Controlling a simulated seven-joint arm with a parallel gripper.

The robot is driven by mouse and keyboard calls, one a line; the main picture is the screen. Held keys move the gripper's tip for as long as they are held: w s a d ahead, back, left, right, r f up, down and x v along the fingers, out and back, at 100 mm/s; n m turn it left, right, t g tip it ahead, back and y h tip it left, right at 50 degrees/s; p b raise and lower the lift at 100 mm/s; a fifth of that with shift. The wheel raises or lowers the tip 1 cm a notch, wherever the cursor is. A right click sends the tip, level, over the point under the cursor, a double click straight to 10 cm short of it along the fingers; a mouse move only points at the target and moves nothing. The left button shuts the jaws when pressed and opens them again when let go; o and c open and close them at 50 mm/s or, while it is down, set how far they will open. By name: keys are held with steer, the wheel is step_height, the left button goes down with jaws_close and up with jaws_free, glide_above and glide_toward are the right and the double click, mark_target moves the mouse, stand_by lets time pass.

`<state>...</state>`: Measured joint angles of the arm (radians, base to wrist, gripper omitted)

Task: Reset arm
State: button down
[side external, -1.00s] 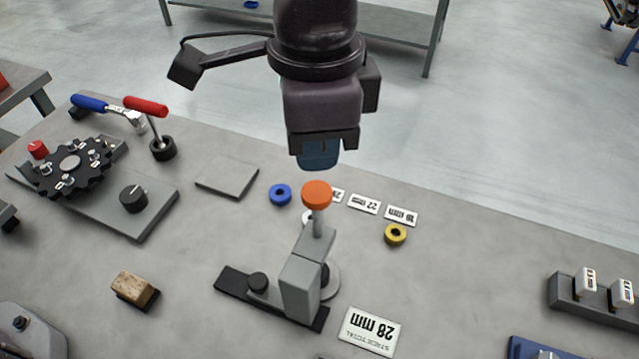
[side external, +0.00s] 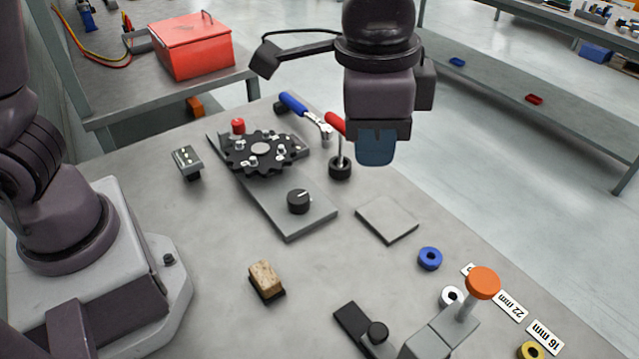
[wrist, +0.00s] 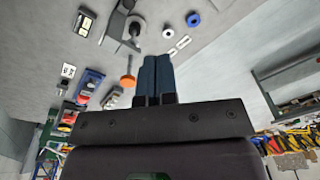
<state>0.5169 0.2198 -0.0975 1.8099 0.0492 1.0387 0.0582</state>
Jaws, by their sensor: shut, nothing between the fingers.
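My gripper (side external: 376,150) is raised above the bench in the side view, pointing down with its blue fingers together and nothing between them. It hangs beside the red-handled lever (side external: 338,145) and above the level of the flat grey plate (side external: 387,220). In the wrist view my gripper's fingers (wrist: 156,72) lie side by side, touching nothing. The orange-knobbed press (side external: 482,283) stands at the lower right of the side view, apart from my gripper; its orange knob also shows in the wrist view (wrist: 127,81).
A black toothed wheel (side external: 262,150) and black dial (side external: 299,201) sit on a grey base. A wood-backed brush (side external: 266,280), blue ring (side external: 430,258), white ring (side external: 451,296) and yellow ring (side external: 532,351) lie on the bench. A red box (side external: 192,46) stands behind. Bench between brush and plate is clear.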

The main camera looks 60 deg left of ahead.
steer(key=s+a+r+n+t, duration=0.2)
steer(key=s+a+n, duration=0.2)
steer(key=a, duration=0.6)
steer(key=s+a+r+n+t, duration=0.2)
steer(key=s+a+r+n, duration=0.1)
steer(key=s+a, duration=0.5)
steer(key=a+n, duration=0.1)
steer(key=a, duration=0.2)
steer(key=shift+s+a+r+t, duration=0.2)
steer(key=shift+a+t, duration=0.1)
steer(key=shift+t, duration=0.1)
